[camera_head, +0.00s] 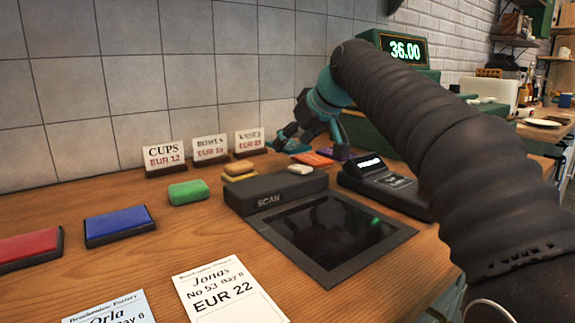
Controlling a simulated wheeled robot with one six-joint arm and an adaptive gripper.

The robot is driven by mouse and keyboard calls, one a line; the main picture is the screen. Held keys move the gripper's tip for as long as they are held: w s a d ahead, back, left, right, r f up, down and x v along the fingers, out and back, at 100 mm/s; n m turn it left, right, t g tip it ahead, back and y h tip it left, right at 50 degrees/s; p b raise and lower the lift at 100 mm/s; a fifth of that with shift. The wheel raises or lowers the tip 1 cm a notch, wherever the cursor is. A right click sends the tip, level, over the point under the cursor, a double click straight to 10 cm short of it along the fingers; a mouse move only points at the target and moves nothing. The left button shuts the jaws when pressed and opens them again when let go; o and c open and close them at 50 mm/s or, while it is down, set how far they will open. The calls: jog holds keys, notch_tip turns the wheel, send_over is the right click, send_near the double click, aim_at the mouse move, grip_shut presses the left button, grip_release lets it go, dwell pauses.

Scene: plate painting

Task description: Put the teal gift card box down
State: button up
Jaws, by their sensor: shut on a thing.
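My gripper (302,144) reaches down at the back of the counter, left of the green cash register. It is shut on the teal gift card box (296,147), a small flat teal shape showing low between the fingers. The fingers hide part of the box. I cannot tell whether its underside touches the counter.
An orange flat box (312,158) and a purple one (341,152) lie close by. The black scanner (290,190), card terminal (385,185) and green register (400,85) stand around. Price signs (211,149) line the wall. Bare wood (190,235) shows front left.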

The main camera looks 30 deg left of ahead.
aim_at(294, 155)
jog(key=shift+s+a+f, duration=0.3)
jog(key=shift+a+f, duration=0.1)
jog(key=shift+a, duration=0.1)
jog(key=shift+f+b, duration=0.6)
jog(key=shift+f, duration=1.3)
jog(key=shift+f, duration=0.1)
jog(key=shift+f, duration=0.1)
jog(key=o, duration=0.7)
jog(key=shift+r, duration=0.2)
jog(key=v, duration=1.2)
jog(key=shift+p, duration=0.3)
